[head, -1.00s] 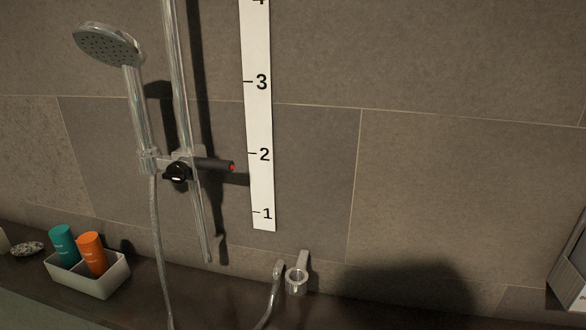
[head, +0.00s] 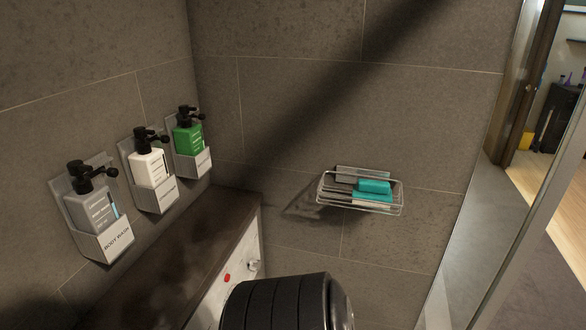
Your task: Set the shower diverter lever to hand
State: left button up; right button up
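A pale panel (head: 222,293) is set in the front face of the dark ledge, at the bottom middle of the head view. A red dot (head: 227,278) and a small chrome fitting (head: 253,265) show on or at this panel. I cannot tell whether the fitting is part of the shower diverter, and no lever setting can be read. A large black ribbed shape at the bottom edge hides the lower part of the panel. Neither of my grippers is in view.
Grey (head: 92,212), white (head: 149,168) and green (head: 188,139) pump bottles sit in wall holders at left. The dark ledge (head: 185,250) is bare. A wire basket (head: 335,203) with teal soap (head: 373,187) hangs on the wall. A glass edge and doorway are at right.

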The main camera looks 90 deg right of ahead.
aim_at(255, 265)
jog(key=z, duration=2.3)
